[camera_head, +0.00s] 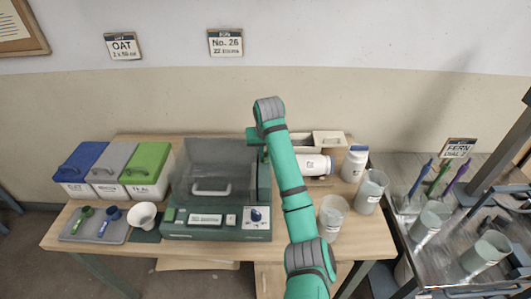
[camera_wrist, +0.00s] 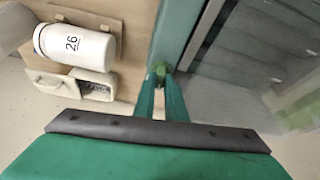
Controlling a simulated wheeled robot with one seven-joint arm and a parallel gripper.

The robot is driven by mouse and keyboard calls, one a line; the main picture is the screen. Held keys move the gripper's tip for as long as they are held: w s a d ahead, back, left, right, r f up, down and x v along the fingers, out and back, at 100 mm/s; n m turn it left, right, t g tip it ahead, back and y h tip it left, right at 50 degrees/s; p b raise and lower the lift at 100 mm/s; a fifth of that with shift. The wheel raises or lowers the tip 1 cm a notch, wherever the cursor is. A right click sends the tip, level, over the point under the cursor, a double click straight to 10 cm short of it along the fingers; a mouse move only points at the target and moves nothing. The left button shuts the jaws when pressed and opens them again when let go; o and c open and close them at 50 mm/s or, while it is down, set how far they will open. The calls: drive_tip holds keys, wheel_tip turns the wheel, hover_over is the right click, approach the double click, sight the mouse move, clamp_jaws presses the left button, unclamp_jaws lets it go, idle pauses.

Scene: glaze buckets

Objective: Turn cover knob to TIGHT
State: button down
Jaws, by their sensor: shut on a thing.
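The machine (camera_head: 215,228) stands on the wooden table with its clear grey cover (camera_head: 212,165) down. In the wrist view, a small green knob (camera_wrist: 160,68) sits on the machine's green edge beside the cover. My gripper (camera_wrist: 161,84) is shut on this knob, one finger on each side. The fingers partly hide the knob, and no TIGHT mark or pointer on it can be read. In the head view, my gripper (camera_head: 254,137) is at the machine's back right corner. My arm hides the knob there.
A dark dial (camera_head: 255,216) is on the machine's front. A white bottle (camera_head: 314,164) marked 26 lies on its side behind my arm; it also shows in the wrist view (camera_wrist: 75,43). A white jar (camera_head: 354,163) and clear beakers (camera_head: 332,216) stand right of my arm. Lidded bins (camera_head: 145,170) stand left.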

drive_tip(key=c, duration=2.1)
unclamp_jaws()
